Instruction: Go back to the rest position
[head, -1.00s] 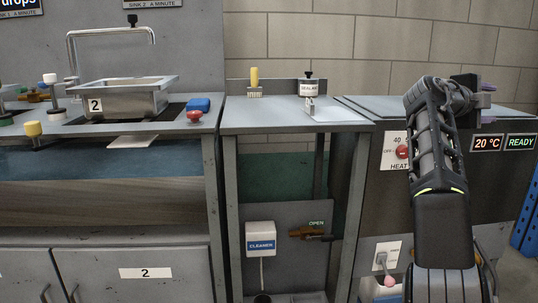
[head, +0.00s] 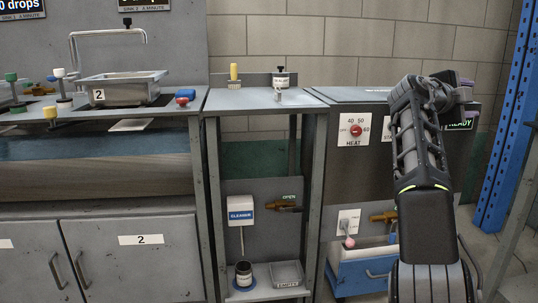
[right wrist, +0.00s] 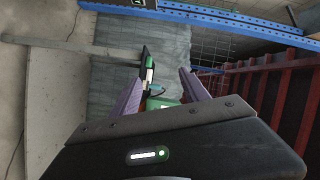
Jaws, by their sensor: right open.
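My right gripper (head: 466,84) is at the upper right of the head view, at the end of my raised dark arm, in front of the heater cabinet. Its purple fingers also show in the right wrist view (right wrist: 163,80), spread apart. A dark and green object shows beyond and between them, too unclear to name, and I see nothing clasped. My left gripper is not in the head view.
A sink basin (head: 124,90) labelled 2 stands on the left counter, with a red-topped knob (head: 182,101) beside it. The heater dial (head: 356,131) is right of the middle bench. A blue rack post (head: 506,130) stands at the far right.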

